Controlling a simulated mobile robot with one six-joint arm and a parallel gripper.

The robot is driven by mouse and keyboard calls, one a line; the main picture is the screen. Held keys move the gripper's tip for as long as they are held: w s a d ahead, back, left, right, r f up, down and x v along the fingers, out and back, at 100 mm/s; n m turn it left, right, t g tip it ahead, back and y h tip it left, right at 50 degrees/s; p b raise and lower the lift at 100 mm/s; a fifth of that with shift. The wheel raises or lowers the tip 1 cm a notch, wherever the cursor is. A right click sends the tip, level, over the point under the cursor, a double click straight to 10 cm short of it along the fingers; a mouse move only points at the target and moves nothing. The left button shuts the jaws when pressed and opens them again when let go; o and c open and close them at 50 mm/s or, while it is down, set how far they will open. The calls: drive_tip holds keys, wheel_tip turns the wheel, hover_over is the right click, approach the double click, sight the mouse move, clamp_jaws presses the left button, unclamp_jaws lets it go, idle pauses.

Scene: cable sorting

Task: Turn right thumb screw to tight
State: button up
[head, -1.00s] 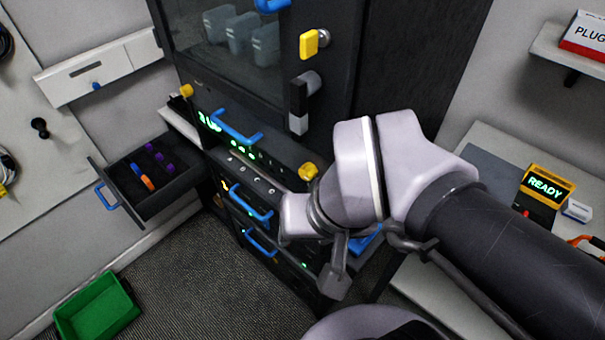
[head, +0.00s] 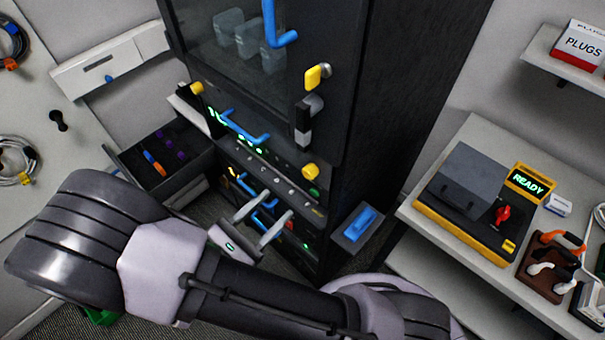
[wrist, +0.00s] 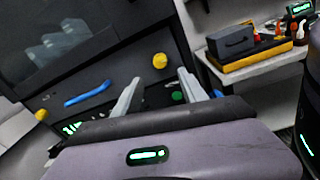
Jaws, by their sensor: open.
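The right thumb screw (head: 310,172) is a yellow knob at the right end of the dark rack panel. It also shows in the wrist view (wrist: 159,61), beyond my fingertips and roughly between them. The left thumb screw (head: 196,88) is a similar yellow knob at the panel's other end, at the left edge in the wrist view (wrist: 41,114). I cannot tell how tight either is. My gripper (head: 278,203) is open and empty, below and left of the right screw in the head view; its fingers also show in the wrist view (wrist: 160,76). They look apart from the screw.
A blue handle (head: 243,127) sticks out between the screws. A yellow latch (head: 318,76) is on the cabinet door above. An open drawer (head: 180,178) juts out at left. A bench (head: 470,140) at right holds a yellow-and-grey case (head: 470,180).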

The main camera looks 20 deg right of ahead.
sight(307, 175)
drive_tip(key=b+x, duration=0.1)
drive_tip(key=x, duration=0.9)
drive_tip(key=shift+w+d, duration=0.2)
drive_tip(key=shift+d, duration=0.1)
clamp_jaws()
